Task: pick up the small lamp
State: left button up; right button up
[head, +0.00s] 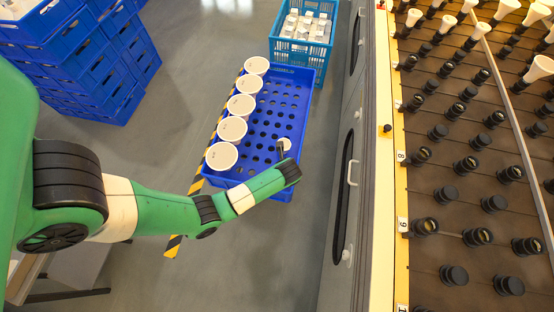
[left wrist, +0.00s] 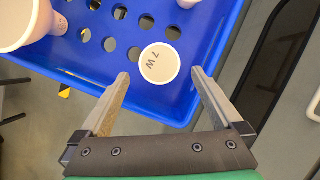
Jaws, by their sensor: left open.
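The small lamp (left wrist: 160,63) has a round white top marked "7 W" and stands in the blue crate near one edge. In the head view the small lamp (head: 284,144) shows as a small white disc at the crate's near right part. My left gripper (left wrist: 160,74) is open above the crate, with its fingertips on either side of the lamp's outline; I see a gap on both sides. Whether the tips are level with the lamp or above it, I cannot tell. The lamp's lower part is hidden. My right gripper is not in view.
Several larger white lamps (head: 233,129) stand along the left side of the blue crate (head: 297,84); one (left wrist: 18,22) is close by in the left wrist view. A teal crate (head: 303,49) stands behind. A rack of sockets (head: 470,150) is at the right.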

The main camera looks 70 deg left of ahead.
pick_arm(q)
jog(key=shift+a+f, duration=0.15)
jog(key=shift+f, duration=0.2)
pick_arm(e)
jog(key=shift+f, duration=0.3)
pick_arm(q)
jog(key=b+x, duration=0.4)
jog(key=x, duration=0.1)
jog(key=shift+a+f, duration=0.1)
jog(key=c, duration=1.3)
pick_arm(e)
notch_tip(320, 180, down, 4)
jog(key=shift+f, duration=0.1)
pick_arm(q)
jog(key=shift+r, duration=0.25)
